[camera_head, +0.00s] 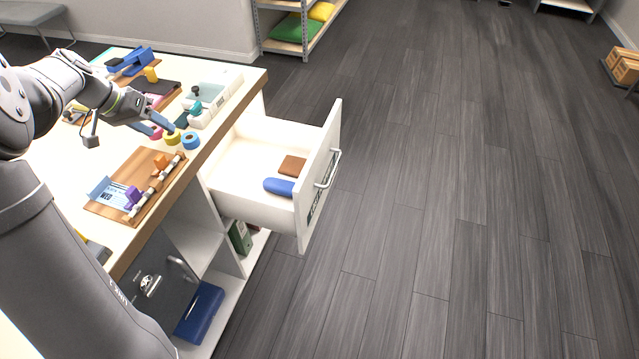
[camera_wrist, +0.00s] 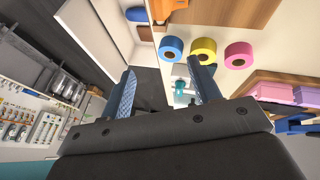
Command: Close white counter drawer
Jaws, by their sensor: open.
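The white counter drawer (camera_head: 318,185) stands pulled out from the right side of the counter (camera_head: 90,165) in the head view. It has a silver bar handle (camera_head: 328,169) on its front. A blue object (camera_head: 279,186) and a brown block (camera_head: 292,165) lie inside it. Part of the drawer (camera_wrist: 108,30) also shows at the top of the wrist view. My gripper (camera_head: 160,127) is above the counter top, left of the drawer and apart from it. In the wrist view its two blue fingers (camera_wrist: 165,88) are spread with nothing between them.
Blue, yellow and pink tape rolls (camera_head: 191,140) stand on the counter near my gripper. A wooden board (camera_head: 138,185) with small items lies nearer the front. A white device (camera_head: 214,97) stands behind the rolls. The floor (camera_head: 430,190) right of the drawer is clear.

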